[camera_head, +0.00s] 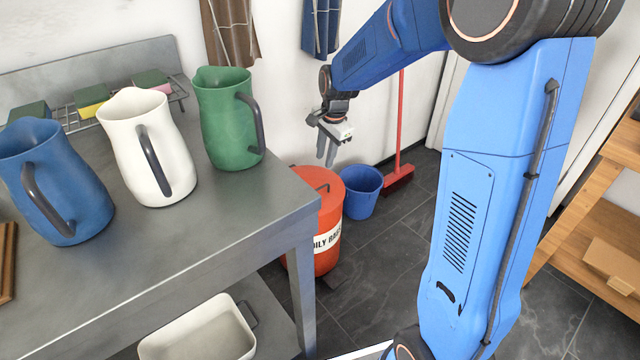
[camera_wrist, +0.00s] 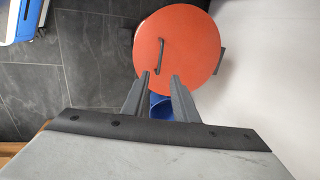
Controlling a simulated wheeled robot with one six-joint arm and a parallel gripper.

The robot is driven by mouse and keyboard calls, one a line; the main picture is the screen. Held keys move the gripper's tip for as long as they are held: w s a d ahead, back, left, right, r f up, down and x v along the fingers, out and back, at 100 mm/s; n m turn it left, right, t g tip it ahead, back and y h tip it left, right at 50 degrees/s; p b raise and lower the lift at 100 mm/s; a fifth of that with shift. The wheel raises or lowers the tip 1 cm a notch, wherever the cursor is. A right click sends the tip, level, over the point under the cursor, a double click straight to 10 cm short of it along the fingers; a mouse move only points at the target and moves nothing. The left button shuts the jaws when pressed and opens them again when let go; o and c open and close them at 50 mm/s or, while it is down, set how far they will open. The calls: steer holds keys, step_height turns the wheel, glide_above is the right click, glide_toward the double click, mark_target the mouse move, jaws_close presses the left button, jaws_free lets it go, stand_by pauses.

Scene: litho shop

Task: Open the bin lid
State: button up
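The red-orange bin (camera_head: 327,262) stands on the floor beyond the table's right end, with a white label partly reading "OILY RAGS". Its round lid (camera_head: 335,182) lies flat and closed on top. From above, the lid (camera_wrist: 195,45) shows a thin dark bar handle (camera_wrist: 161,56). My gripper (camera_head: 326,160) hangs above the bin, fingers pointing down, open and empty. In the wrist view my gripper (camera_wrist: 160,77) has its two fingertips apart near the handle's lower end in the picture. I see no contact; the height gap is hard to judge.
A metal table (camera_head: 250,200) with blue (camera_head: 60,180), white (camera_head: 140,150) and green (camera_head: 220,120) jugs stands left of the bin. A blue bucket (camera_head: 362,195) and red broom (camera_head: 399,170) are behind it. Wooden shelving (camera_head: 580,215) is at right.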

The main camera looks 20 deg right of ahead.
steer(key=f, duration=0.4)
steer(key=w+f, duration=0.1)
steer(key=f, duration=0.4)
steer(key=w+a+f, duration=0.1)
steer(key=f, duration=0.3)
steer(key=shift+w+f, duration=0.2)
steer(key=shift+w, duration=0.05)
steer(key=shift+c, duration=0.5)
jaws_close()
stand_by(0.5)
